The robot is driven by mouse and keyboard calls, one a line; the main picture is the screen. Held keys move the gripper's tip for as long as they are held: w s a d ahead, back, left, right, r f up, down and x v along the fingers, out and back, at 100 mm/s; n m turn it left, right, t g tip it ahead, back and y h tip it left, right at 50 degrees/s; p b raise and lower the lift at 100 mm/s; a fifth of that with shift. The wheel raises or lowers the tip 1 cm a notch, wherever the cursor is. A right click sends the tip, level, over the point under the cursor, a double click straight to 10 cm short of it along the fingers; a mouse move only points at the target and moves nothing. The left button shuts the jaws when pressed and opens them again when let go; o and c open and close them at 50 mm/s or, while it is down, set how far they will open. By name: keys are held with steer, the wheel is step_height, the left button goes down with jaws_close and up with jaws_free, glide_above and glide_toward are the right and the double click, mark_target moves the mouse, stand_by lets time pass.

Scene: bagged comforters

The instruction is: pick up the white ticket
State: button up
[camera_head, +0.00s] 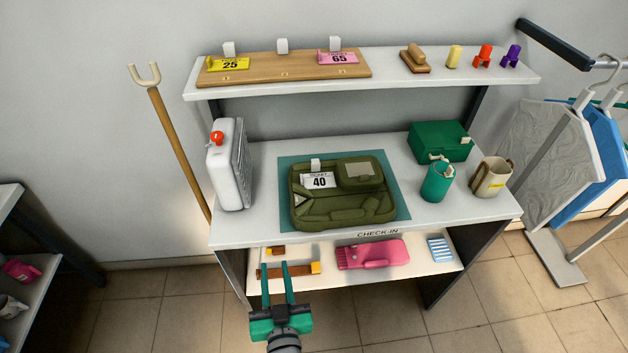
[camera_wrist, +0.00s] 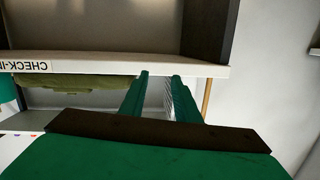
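The white ticket (camera_head: 319,180), marked 40, lies on an olive green bag (camera_head: 340,213) on the check-in counter. A small white block stands at its top edge. My gripper (camera_head: 275,264) is in front of the counter's left part, lower in the picture than the ticket and well apart from it. Its two teal fingers are parallel with a gap between them, and nothing is held. In the wrist view my gripper (camera_wrist: 159,76) points at the counter edge. The bag shows there only as a green strip (camera_wrist: 85,82), and the ticket is not visible.
The bag lies on a teal mat (camera_head: 398,200). A white jug (camera_head: 229,165) stands left, a green canister (camera_head: 438,182) and a beige mug (camera_head: 491,177) right. Yellow (camera_head: 229,64) and pink (camera_head: 338,58) tickets are on the upper shelf.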

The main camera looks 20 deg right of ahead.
mark_target(301, 177)
steer(key=w+d+r+m+h, duration=0.1)
steer(key=w+d+r, duration=0.1)
steer(key=w, duration=0.1)
steer(key=w+d+r+m, duration=0.1)
steer(key=w+d+r, duration=0.1)
steer(key=w+r, duration=0.1)
steer(key=w+d+r+h, duration=0.1)
steer(key=w+d+r, duration=0.1)
steer(key=w+r, duration=0.1)
steer(key=shift+w+r+m+h, duration=0.2)
steer(key=shift+r+m+h, duration=0.1)
steer(key=shift+m, duration=0.1)
steer(key=d, duration=0.1)
steer(key=w+d+g+h, duration=0.1)
steer(key=d, duration=0.1)
steer(key=shift+w+d+f, duration=0.1)
steer(key=shift+w+d, duration=0.05)
steer(key=shift+d, duration=0.15)
steer(key=shift+n+h, duration=0.3)
steer(key=x, duration=0.4)
steer(key=shift+w+d+f, duration=0.1)
steer(key=shift+d+f, duration=0.05)
steer(key=shift+d, duration=0.15)
steer(key=shift+x, duration=3.2)
steer(key=shift+a+f, duration=0.15)
steer(key=shift+f, duration=0.05)
steer(key=shift+c, duration=0.2)
jaws_close()
